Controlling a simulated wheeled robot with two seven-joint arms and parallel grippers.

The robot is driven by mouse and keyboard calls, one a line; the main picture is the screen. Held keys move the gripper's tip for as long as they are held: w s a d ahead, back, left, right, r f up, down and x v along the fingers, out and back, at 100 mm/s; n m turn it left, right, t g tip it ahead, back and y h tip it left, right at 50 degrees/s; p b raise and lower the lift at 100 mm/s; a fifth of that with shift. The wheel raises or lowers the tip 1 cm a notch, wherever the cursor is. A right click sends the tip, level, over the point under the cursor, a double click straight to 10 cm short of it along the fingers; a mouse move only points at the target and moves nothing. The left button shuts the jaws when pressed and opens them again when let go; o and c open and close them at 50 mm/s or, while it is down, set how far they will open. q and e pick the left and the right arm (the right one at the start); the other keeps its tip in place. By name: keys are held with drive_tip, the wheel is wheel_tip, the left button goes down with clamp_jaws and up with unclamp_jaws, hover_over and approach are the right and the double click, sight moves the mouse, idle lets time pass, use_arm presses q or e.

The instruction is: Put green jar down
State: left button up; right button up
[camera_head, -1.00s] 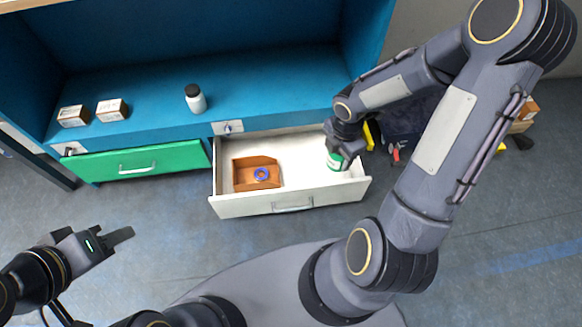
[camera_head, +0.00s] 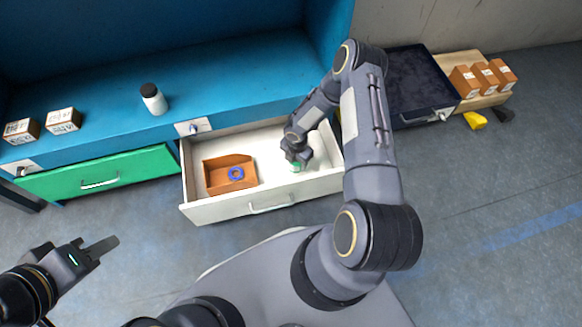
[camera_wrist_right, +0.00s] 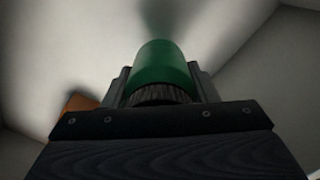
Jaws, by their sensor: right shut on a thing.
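The green jar (camera_wrist_right: 162,66) is between the fingers of my right gripper (camera_wrist_right: 162,82) in the right wrist view, with its dark ribbed lid towards the wrist. In the head view the right gripper (camera_head: 297,158) is low inside the open white drawer (camera_head: 225,211), and only a bit of green shows below it. I cannot tell whether the jar touches the drawer floor. My left gripper (camera_head: 97,250) is away from the furniture at the lower left. Its fingers are seen edge-on.
In the drawer's left part is a brown open box (camera_head: 217,176) with a blue ring (camera_head: 236,173). A white jar with a black lid (camera_head: 153,99) and two small boxes (camera_head: 63,121) stand on the blue shelf. A dark case (camera_head: 415,85) lies at right. The drawer's middle is free.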

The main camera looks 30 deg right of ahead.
sight(296, 166)
wheel_tip(296, 166, down, 4)
drive_tip(key=shift+f+b, duration=0.15)
drive_tip(key=shift+b, duration=0.6)
drive_tip(key=shift+f, duration=0.1)
drive_tip(key=o, duration=1.1)
drive_tip(key=shift+c, duration=0.2)
